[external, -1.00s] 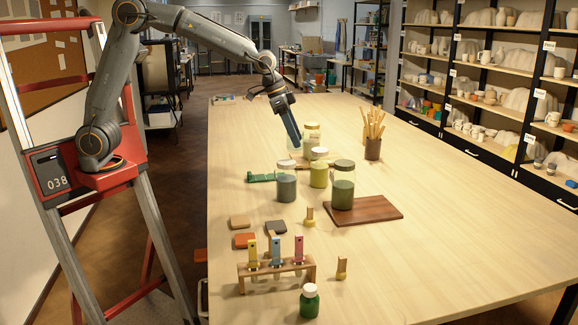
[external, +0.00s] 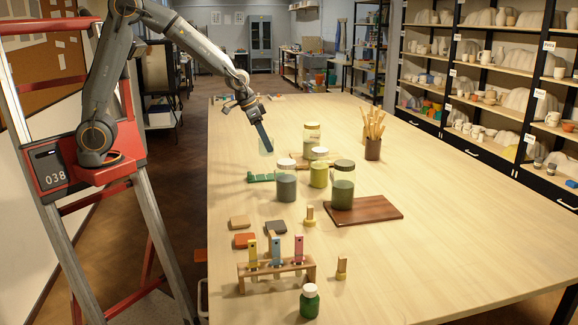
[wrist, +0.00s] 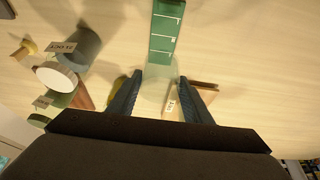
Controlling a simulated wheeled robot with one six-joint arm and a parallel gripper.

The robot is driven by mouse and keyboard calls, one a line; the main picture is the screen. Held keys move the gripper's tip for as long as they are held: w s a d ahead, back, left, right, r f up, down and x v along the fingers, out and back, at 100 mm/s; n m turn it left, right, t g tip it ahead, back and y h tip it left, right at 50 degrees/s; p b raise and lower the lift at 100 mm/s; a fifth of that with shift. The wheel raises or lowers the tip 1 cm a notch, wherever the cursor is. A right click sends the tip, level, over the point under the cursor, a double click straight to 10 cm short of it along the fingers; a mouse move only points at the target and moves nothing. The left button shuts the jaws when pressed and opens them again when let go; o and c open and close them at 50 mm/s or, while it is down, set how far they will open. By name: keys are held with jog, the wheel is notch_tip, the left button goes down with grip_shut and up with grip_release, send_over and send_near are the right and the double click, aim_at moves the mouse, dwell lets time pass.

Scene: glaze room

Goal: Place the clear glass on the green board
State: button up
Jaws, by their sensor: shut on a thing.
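My gripper (external: 264,137) hangs over the far left part of the table, above and beyond the green board (external: 262,177). It is shut on the clear glass (external: 266,147), which is faint and see-through. In the wrist view the fingers (wrist: 160,92) stand either side of the clear glass (wrist: 156,88). The green board with white marks (wrist: 166,28) runs away from the glass to the top edge there, and the glass overlaps its near end in the picture. The glass looks raised off the table, but its exact height is hard to tell.
Several lidded jars stand just right of the green board, the nearest a grey-blue jar (external: 286,186). A brown board (external: 382,210) carries a dark green jar (external: 342,190). A tool pot (external: 373,148) stands farther back.

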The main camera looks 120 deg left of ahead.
notch_tip(320, 180, down, 9)
jog(key=shift+r+p, duration=0.1)
jog(key=shift+p, duration=0.9)
jog(key=shift+f, duration=0.2)
jog(key=o, duration=1.2)
jog(key=shift+r, duration=0.45)
jog(key=b+v, duration=0.2)
jog(key=v, duration=0.9)
jog(key=shift+s+d+r, duration=0.1)
jog(key=shift+d+r, duration=0.05)
jog(key=shift+r, duration=0.05)
